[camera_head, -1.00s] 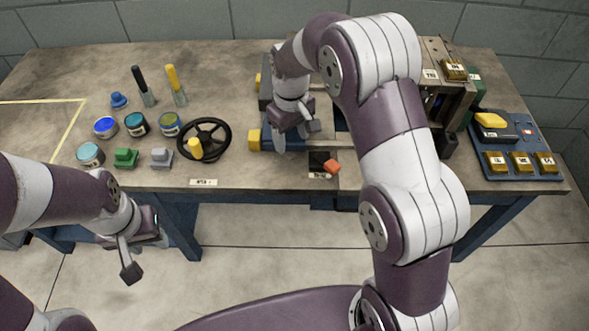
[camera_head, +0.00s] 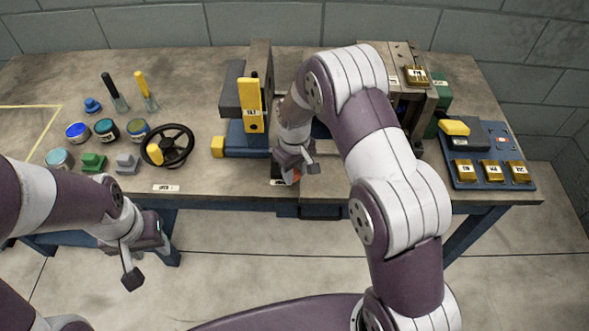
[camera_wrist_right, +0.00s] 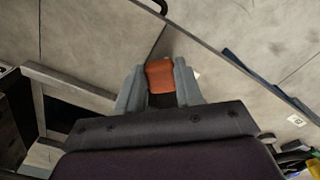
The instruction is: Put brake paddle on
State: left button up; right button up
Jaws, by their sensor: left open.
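An orange-red paddle (camera_head: 296,174), which I take to be the brake paddle, sits on a dark base at the bench's front edge. My right gripper (camera_head: 296,164) is down at it and partly hides it in the head view. In the right wrist view the orange paddle (camera_wrist_right: 160,77) lies between the two grey fingers of my right gripper (camera_wrist_right: 160,90), with no clear gap on either side. My left gripper (camera_head: 145,255) is open and empty, off the bench's front edge at the left.
A handwheel (camera_head: 168,146) and several jars, stamps and brushes stand left on the bench (camera_head: 200,90). A machine housing (camera_head: 405,90) and a blue tray (camera_head: 489,140) are to the right.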

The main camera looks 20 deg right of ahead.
jog(key=shift+c, duration=0.3)
jog(key=shift+a, duration=0.1)
jog(key=shift+a+r+m+p, duration=0.2)
jog(key=shift+m+p, duration=0.2)
jog(key=shift+m, duration=0.2)
jog(key=shift+s+a+m+p, duration=0.15)
jog(key=shift+a+m+p, duration=0.45)
jog(key=shift+m, duration=0.6)
jog(key=a+m, duration=0.1)
jog(key=m, duration=0.1)
jog(key=a+m+p, duration=0.1)
jog(key=m, duration=0.1)
jog(key=a+m, duration=0.1)
jog(key=m, duration=0.1)
jog(key=w+m, duration=0.1)
jog(key=m, duration=0.1)
jog(key=shift+a+p, duration=0.35)
jog(key=shift+p, duration=0.05)
jog(key=shift+w+a+m, duration=0.35)
jog(key=shift+w+m, duration=0.05)
jog(key=shift+m, duration=0.65)
jog(key=shift+w+a+m, duration=0.35)
jog(key=shift+w+m, duration=0.05)
jog(key=shift+m, duration=0.65)
